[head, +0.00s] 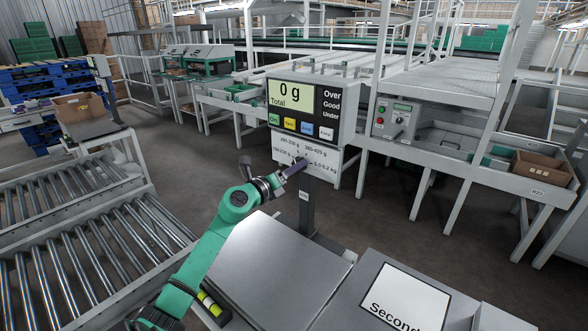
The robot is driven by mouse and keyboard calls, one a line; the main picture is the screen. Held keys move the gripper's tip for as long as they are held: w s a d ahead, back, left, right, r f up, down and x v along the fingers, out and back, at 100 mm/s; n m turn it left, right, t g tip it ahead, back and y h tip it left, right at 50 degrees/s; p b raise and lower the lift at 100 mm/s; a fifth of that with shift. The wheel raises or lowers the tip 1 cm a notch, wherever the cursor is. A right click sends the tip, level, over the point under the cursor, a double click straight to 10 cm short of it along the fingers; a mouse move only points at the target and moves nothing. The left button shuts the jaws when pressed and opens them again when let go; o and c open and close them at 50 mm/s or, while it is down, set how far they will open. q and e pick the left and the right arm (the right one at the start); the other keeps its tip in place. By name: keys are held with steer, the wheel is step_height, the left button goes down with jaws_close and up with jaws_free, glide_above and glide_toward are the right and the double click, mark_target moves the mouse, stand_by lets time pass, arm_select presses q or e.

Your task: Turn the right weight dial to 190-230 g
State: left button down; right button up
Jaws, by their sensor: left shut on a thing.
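The scale's display head (310,108) stands on a dark post and reads "0 g Total". Under it is a white dial plate (328,160) with small weight ranges printed around a dark dial (302,160). My left gripper (293,168) reaches up from the lower left to this dial and is shut on it. The gripper covers much of the dial, so I cannot tell which range its pointer is at. The small print is hard to read. My right gripper is not in view.
The bare scale platform (270,262) lies below the display. To its right is a grey box top with a "Second" label (405,298). Roller conveyors (80,235) run at the left. A control box (396,119) and a bench with a carton (537,167) stand at the right.

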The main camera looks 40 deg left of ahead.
arm_select(q)
steer(key=shift+r+n+p, duration=0.1)
steer(key=shift+n+p, duration=4.1)
steer(key=shift+n, duration=0.8)
steer(key=shift+c, duration=1.2)
jaws_free()
steer(key=s+b, duration=0.1)
steer(key=s, duration=1.3)
steer(key=shift+s+d, duration=0.15)
steer(key=shift+s, duration=0.15)
